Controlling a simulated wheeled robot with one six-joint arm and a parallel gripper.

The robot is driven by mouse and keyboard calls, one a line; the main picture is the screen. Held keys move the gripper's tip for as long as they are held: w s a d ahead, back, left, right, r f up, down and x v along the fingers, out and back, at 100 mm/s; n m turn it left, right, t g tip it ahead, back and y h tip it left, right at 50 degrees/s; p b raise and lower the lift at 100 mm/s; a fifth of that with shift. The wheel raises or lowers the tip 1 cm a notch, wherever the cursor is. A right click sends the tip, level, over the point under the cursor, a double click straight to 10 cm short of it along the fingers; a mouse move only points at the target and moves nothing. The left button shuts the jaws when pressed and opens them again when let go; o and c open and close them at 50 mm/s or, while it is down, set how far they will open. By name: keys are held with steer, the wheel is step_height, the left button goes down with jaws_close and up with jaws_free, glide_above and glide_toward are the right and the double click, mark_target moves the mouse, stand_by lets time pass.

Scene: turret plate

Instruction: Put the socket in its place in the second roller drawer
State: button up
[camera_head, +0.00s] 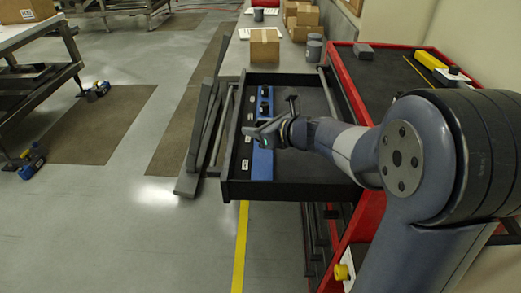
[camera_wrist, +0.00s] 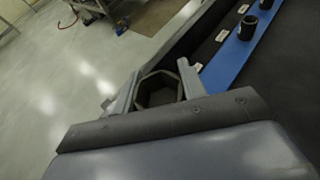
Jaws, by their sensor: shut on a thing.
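The socket (camera_wrist: 158,90) is dark, with a wide hollow opening facing the wrist camera. My gripper (camera_wrist: 157,82) is shut on it, one finger on either side. In the head view my gripper (camera_head: 268,133) is over the open drawer (camera_head: 312,100), near its left part. The held socket is hard to make out there. A blue strip (camera_head: 262,163) runs along the drawer and also shows in the wrist view (camera_wrist: 228,62). Dark sockets (camera_wrist: 247,28) stand upright on its far part. White labels (camera_wrist: 222,35) lie beside the strip. My gripper hides part of the strip.
The drawer juts from a red cabinet (camera_head: 345,77) at the right. Grey metal bars (camera_head: 208,130) stand at the drawer's left. Cardboard boxes (camera_head: 265,45) sit on a bench behind. The drawer's right half looks empty. Open floor lies to the left.

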mark_target(258, 158)
step_height(258, 158, down, 8)
steer(key=shift+f+b, duration=0.15)
steer(key=shift+b, duration=0.2)
steer(key=shift+f+b, duration=0.2)
steer(key=shift+b, duration=0.1)
steer(key=o, duration=1.1)
steer(key=shift+r, duration=0.15)
steer(key=shift+s+r+p, duration=0.1)
steer(key=shift+r+p, duration=0.05)
steer(key=shift+p, duration=0.2)
steer(key=b+v, duration=0.1)
steer(key=v, duration=1.1)
